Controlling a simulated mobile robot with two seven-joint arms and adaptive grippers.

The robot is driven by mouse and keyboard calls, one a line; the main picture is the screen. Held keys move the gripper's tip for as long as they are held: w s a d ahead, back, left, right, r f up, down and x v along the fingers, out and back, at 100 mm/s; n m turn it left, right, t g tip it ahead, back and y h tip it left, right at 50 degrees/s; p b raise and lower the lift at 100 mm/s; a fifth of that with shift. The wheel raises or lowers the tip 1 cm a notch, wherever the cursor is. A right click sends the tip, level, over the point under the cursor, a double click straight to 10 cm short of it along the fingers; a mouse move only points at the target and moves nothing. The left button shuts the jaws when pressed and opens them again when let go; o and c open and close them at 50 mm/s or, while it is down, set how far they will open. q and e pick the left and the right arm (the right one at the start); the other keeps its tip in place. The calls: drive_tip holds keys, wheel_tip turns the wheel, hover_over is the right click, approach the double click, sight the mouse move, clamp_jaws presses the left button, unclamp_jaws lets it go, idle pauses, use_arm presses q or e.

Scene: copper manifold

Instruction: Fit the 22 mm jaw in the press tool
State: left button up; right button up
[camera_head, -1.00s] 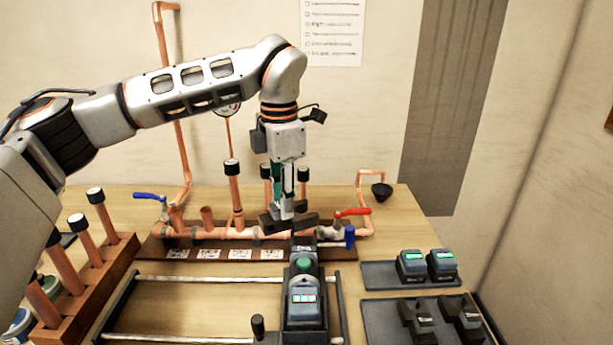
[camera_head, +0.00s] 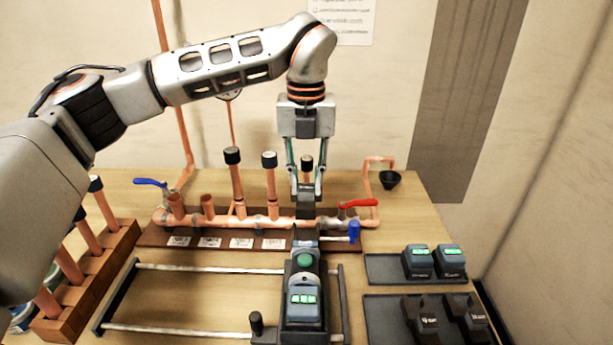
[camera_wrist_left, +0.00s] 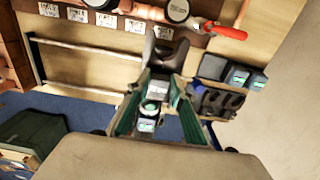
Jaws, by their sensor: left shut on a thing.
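The press tool (camera_head: 304,312), dark with a green button and a lit display, lies on a railed stand with its head pointing away toward the manifold. My left gripper (camera_head: 306,194) points down above the head end of the tool. It is shut on a dark jaw (camera_head: 306,208), and its fingers hide part of that jaw. In the left wrist view the jaw (camera_wrist_left: 165,52) shows beyond the fingertips, with the tool (camera_wrist_left: 149,110) seen between the fingers. I cannot tell whether jaw and tool touch, nor read the jaw's size. My right gripper is not in view.
The copper manifold (camera_head: 235,222) with upright pipes stands behind the tool. A red handle (camera_head: 358,203) is close right of the jaw. At right, one tray holds two batteries (camera_head: 418,262); another holds two dark jaws (camera_head: 427,320). A wooden pipe rack (camera_head: 95,285) stands left.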

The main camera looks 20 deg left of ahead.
sight(306, 199)
use_arm(q)
drive_tip(key=shift+f, duration=1.5)
drive_tip(key=shift+f+b, duration=0.3)
drive_tip(key=shift+f, duration=0.35)
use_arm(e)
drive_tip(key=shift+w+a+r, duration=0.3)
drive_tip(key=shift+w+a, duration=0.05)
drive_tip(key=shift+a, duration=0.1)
use_arm(q)
drive_tip(key=shift+f, duration=0.1)
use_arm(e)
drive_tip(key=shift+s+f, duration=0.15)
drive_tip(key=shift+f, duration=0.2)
use_arm(q)
drive_tip(key=shift+f+b, duration=0.2)
drive_tip(key=shift+b, duration=0.1)
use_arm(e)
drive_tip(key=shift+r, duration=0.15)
use_arm(q)
drive_tip(key=shift+f+b, duration=0.5)
drive_tip(key=shift+f, duration=0.3)
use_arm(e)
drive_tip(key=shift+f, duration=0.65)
use_arm(q)
drive_tip(key=shift+f+b, duration=0.45)
drive_tip(key=shift+f, duration=0.3)
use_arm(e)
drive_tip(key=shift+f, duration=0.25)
